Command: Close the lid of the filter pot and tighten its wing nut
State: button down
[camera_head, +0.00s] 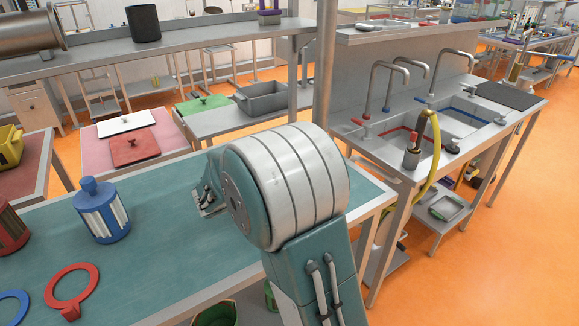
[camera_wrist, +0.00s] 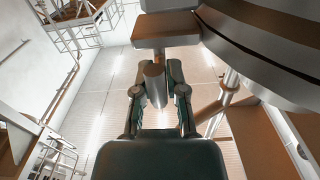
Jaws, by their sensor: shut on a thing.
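My gripper (camera_wrist: 156,92) shows in the wrist view, with its two green fingers closed around a short brownish-grey cylinder (camera_wrist: 153,76). A flat block of similar colour (camera_wrist: 166,30) sits just beyond the cylinder. I cannot tell whether they are one piece, or whether this is the wing nut. In the head view a blue pot with white panels and a knob on top (camera_head: 101,215) stands upright on the green table, left of my arm. A red pot (camera_head: 10,231) is cut off at the left edge. My arm hides most of my gripper there, and I cannot clearly identify a filter pot with an open lid.
A red ring with a tab (camera_head: 70,287) and a blue ring (camera_head: 13,309) lie at the table's near left. The green table top (camera_head: 170,245) is bare in the middle. A shelf post (camera_head: 324,65) stands behind my arm, and a sink counter (camera_head: 480,130) is at the right.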

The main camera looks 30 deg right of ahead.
jog(key=shift+f, duration=0.2)
jog(key=c, duration=0.7)
grip_release()
jog(key=shift+a+r, duration=0.1)
jog(key=shift+a, duration=0.35)
jog(key=a, duration=1.1)
jog(key=shift+a, duration=0.1)
